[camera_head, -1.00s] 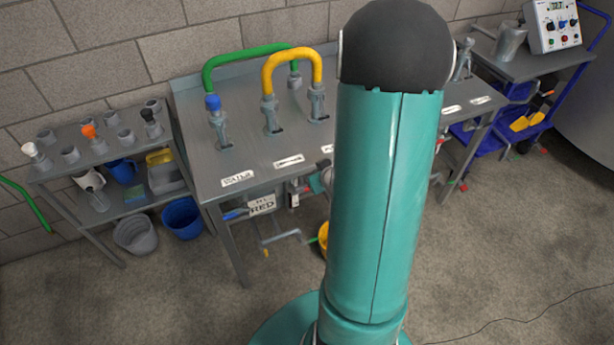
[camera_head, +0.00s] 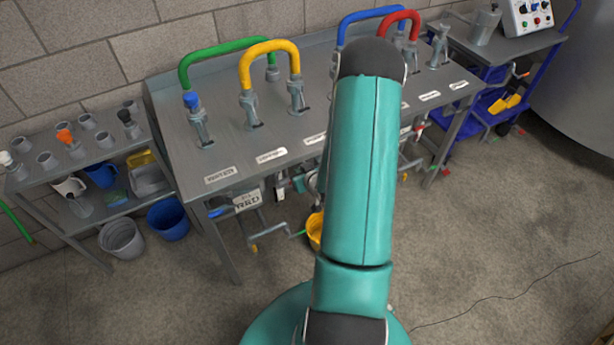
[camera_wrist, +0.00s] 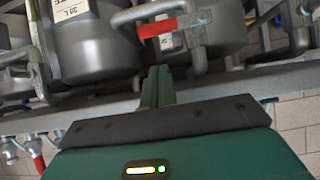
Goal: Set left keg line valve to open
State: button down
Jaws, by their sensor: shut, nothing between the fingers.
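In the wrist view my gripper (camera_wrist: 158,72) points its shut, empty green fingers toward a valve with a red lever handle (camera_wrist: 158,28). The lever lies roughly across the picture, joined at its right to a grey fitting. The fingertips are just below the lever in the picture; I cannot tell whether they touch it. A grey keg (camera_wrist: 92,45) with a 20 L label is left of the lever. A second red handle (camera_wrist: 38,163) shows at the lower left. I cannot tell which is the left keg line valve. In the head view my arm hides the gripper.
The steel table (camera_head: 185,165) carries hoses: green (camera_head: 225,50), yellow (camera_head: 265,47), blue (camera_head: 370,14) and red (camera_head: 403,20). A yellow bucket (camera_head: 314,232) stands underneath. A shelf (camera_head: 95,150) is at left.

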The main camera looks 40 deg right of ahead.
jog(key=shift+w+f, duration=0.15)
jog(key=shift+f, duration=0.8)
jog(key=shift+w+f, duration=0.1)
jog(key=shift+f, duration=0.8)
jog(key=shift+d+f+m+y, duration=0.2)
jog(key=shift+f+m+y, duration=0.1)
jog(key=shift+f+m, duration=0.1)
jog(key=w+a+f+m+t+y, duration=0.1)
jog(key=a+f+m+t+y, duration=0.2)
jog(key=f+m+t+y, duration=0.2)
notch_tip(320, 180, down, 4)
jog(key=m+y, duration=0.2)
jog(key=m, duration=0.2)
jog(key=shift+a+m+t, duration=0.15)
jog(key=shift+m+t, duration=0.15)
jog(key=shift+t, duration=0.1)
dwell(0.5)
